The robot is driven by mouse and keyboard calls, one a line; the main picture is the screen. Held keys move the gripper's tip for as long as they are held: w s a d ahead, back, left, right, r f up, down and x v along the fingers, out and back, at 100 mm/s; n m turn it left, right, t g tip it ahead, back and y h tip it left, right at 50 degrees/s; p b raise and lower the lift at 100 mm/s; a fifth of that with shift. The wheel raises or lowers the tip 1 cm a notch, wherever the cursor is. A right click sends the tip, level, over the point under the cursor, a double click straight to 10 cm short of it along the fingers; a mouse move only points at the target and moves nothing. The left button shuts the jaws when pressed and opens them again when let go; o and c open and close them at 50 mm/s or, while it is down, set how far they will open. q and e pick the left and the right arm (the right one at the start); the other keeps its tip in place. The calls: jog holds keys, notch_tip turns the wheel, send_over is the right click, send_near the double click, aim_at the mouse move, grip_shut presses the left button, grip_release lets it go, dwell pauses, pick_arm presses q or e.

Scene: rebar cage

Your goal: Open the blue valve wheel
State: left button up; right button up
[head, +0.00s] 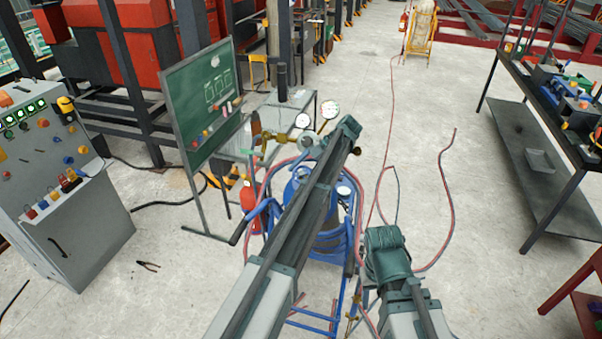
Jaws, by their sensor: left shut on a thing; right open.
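A blue gas cylinder (296,193) stands on a blue trolley (327,246) in the middle of the head view. Brass fittings (268,139) and two round white gauges, one (302,121) left of the other (330,111), show near the cylinder's top. My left arm reaches across the cylinder and covers part of it. I cannot make out a blue valve wheel; the arm may hide it. My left gripper is hidden behind its own arm, so its hold does not show. My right arm is lower right of the cylinder, and its gripper does not show either.
A red extinguisher (251,205) and a green board (201,98) stand left of the cylinder. A grey control cabinet (75,225) is at the far left. Red hoses (447,190) lie on the floor at right.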

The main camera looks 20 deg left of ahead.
pick_arm(q)
jog(key=shift+s, duration=0.1)
dwell(0.3)
jog(key=o, duration=1.2)
jog(key=shift+c, duration=0.2)
jog(key=shift+r, duration=0.1)
pick_arm(e)
jog(key=shift+r, duration=0.15)
